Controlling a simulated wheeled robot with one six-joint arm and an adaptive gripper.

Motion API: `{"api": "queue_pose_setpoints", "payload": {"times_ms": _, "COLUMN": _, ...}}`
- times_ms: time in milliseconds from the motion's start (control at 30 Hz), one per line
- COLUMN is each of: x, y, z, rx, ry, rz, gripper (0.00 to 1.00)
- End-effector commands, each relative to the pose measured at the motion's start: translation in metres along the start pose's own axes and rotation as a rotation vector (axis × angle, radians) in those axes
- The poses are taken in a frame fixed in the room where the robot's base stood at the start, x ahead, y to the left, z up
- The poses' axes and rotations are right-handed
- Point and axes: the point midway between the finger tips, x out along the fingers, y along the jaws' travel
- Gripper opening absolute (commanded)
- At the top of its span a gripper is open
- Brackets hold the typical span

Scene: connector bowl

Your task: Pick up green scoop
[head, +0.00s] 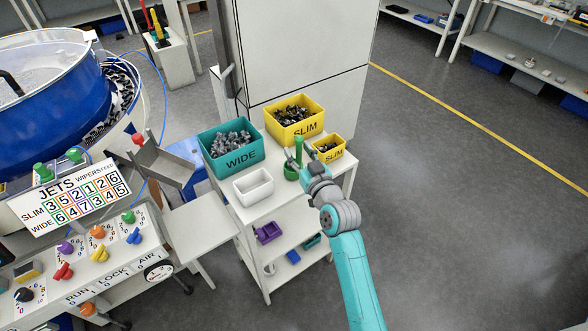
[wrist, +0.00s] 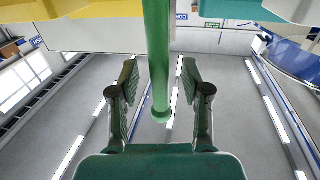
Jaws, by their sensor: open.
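In the wrist view the scoop's green handle (wrist: 157,50) runs down from the top edge and ends in a rounded tip between my gripper's two fingers (wrist: 160,78). The fingers are spread, with a gap on each side of the handle. The scoop's cup is out of the wrist view. My gripper partly covers the cart top near the scoop in the head view.
A teal WIDE bin (head: 236,162), a yellow SLIM bin (head: 292,133) and a smaller yellow SLIM bin (head: 328,155) surround the scoop. An empty white tray (head: 253,194) is at the cart's front left. Open floor (head: 450,200) lies to the right.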

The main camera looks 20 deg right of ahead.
Motion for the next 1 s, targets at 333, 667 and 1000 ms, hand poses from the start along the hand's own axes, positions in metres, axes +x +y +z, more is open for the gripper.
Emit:
{"api": "queue_pose_setpoints", "payload": {"times_ms": 333, "x": 0.004, "y": 0.000, "z": 0.000, "rx": 0.000, "ry": 0.000, "rz": 0.000, "gripper": 0.35}}
{"api": "queue_pose_setpoints", "payload": {"times_ms": 667, "x": 0.004, "y": 0.000, "z": 0.000, "rx": 0.000, "ry": 0.001, "rz": 0.000, "gripper": 0.00}}
{"api": "queue_pose_setpoints", "payload": {"times_ms": 1000, "x": 0.004, "y": 0.000, "z": -0.014, "rx": -0.002, "ry": 0.004, "rz": 0.000, "gripper": 0.00}}
